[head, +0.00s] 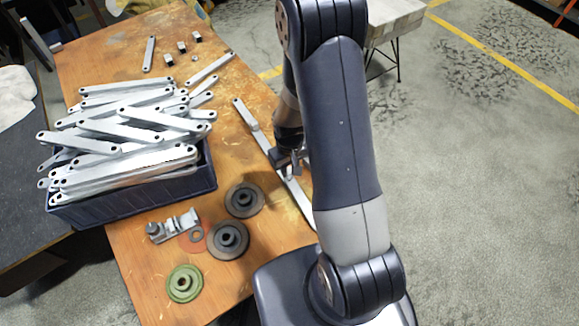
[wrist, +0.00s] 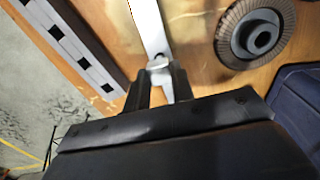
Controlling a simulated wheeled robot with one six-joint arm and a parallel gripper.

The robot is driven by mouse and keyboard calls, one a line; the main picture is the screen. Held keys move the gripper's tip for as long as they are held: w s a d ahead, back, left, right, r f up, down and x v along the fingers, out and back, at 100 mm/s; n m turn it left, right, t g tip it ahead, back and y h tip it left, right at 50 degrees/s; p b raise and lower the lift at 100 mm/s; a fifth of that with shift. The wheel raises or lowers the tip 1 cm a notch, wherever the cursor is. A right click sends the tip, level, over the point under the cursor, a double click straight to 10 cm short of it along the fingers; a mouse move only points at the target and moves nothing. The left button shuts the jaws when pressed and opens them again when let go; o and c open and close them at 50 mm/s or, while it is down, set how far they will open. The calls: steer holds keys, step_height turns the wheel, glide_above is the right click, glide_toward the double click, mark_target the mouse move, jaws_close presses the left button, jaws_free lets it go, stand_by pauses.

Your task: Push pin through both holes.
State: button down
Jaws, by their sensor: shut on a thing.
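Two long galvanized brackets lie end to end on the wooden table; the far one (head: 250,118) runs up to my gripper (head: 287,165) and the near one (head: 297,193) runs on toward the front right. A bracket (wrist: 147,22) also shows in the wrist view, leading up to the fingers. My gripper (wrist: 160,88) is shut on a small silvery piece, seemingly the pin (wrist: 159,62), at the overlap of the bracket ends. The fingers hide the holes, so I cannot tell whether the pin is in either of them.
A dark blue crate (head: 130,205) heaped with brackets stands on the left. Dark grinding discs (head: 229,240), a green disc (head: 184,283) and a metal clamp (head: 175,226) lie nearer. Several small metal blocks (head: 182,47) lie at the back. The table's right edge is close to the brackets.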

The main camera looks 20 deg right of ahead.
steer(key=shift+f, duration=0.15)
steer(key=shift+f+b, duration=0.35)
steer(key=shift+b, duration=0.1)
steer(key=shift+f+b, duration=1.05)
steer(key=shift+f, duration=0.15)
steer(key=c, duration=1.1)
jaws_free()
steer(key=shift+c, duration=0.2)
step_height(320, 180, up, 11)
steer(key=p, duration=0.3)
